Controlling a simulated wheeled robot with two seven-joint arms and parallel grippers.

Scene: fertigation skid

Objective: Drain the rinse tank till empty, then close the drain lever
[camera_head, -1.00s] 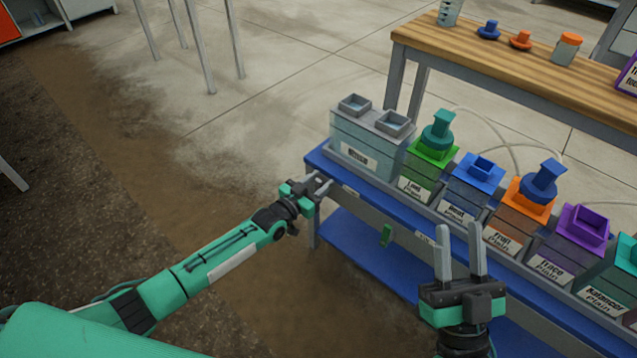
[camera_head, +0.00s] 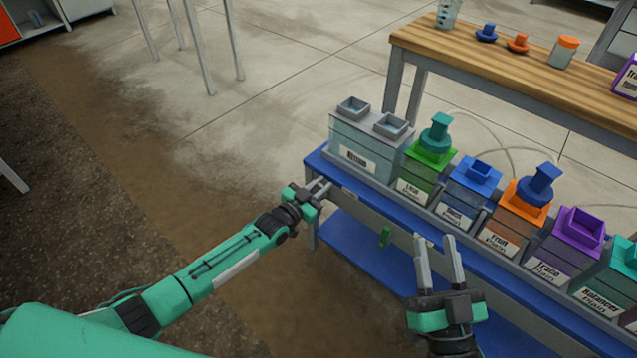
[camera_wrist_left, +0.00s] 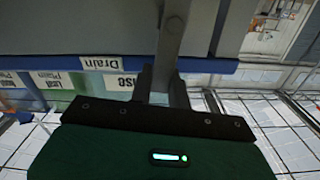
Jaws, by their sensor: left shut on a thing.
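The rinse tank (camera_head: 345,150) is a clear box with two grey square openings on top, at the left end of the blue bench. Its liquid level is hard to tell. My left gripper (camera_head: 322,187) is at the bench's left end, below the tank. In the left wrist view its fingers (camera_wrist_left: 168,88) are shut on a grey bar, the drain lever (camera_wrist_left: 172,40), beside a "Drain" label (camera_wrist_left: 102,63). The fingers hide the lever in the head view. My right gripper (camera_head: 436,240) is open and empty in front of the bench.
Labelled tanks stand to the right: green (camera_head: 420,177), blue (camera_head: 462,203), orange (camera_head: 507,225) and purple (camera_head: 560,250). A wooden table (camera_head: 480,65) stands behind. The floor at left is clear.

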